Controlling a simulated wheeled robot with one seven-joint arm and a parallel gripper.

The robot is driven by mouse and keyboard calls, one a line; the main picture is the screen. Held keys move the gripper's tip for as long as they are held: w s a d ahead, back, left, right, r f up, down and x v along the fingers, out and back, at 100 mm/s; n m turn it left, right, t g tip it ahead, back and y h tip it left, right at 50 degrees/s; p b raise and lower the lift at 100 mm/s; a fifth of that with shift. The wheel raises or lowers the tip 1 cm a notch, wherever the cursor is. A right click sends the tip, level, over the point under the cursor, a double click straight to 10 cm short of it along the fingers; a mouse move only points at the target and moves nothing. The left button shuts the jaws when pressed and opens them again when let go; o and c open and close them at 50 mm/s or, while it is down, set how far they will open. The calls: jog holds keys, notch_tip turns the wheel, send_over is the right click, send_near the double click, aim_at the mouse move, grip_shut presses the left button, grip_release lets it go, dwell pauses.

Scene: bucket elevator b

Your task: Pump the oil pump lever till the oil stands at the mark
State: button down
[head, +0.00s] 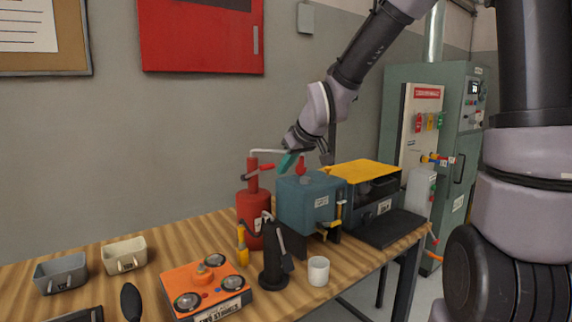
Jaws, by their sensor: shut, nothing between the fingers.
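A red cylinder (250,209) stands on the wooden bench, with a narrower red neck and a pale grey rod (268,151) running right from its top. It looks like the oil pump with its lever. A blue box (305,200) stands just right of it, with a red piece (301,167) on top and a yellow-framed upright part (340,212) at its right front. The oil level and its mark are too small to tell. My gripper (287,163) is shut and empty, above the blue box's left side near the rod's right end. Whether it touches the rod I cannot tell.
A black stand (273,262), a white cup (318,270) and an orange box with dials (206,288) stand in front. A yellow-topped machine (370,190) is at right. Two small bins (61,274) are at left. A green cabinet (460,150) stands beyond the bench.

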jog(key=shift+s+d+r, duration=0.2)
jog(key=shift+s+r, duration=0.05)
jog(key=shift+r, duration=0.2)
jog(key=shift+s+r, duration=0.1)
jog(key=shift+a, duration=0.1)
dwell(0.9)
jog(key=w+a+r+g, duration=0.1)
jog(key=w+a+r, duration=0.1)
jog(key=r, duration=1.1)
jog(key=shift+w+h, duration=0.4)
jog(key=shift+w, duration=0.1)
jog(key=shift+r, duration=0.1)
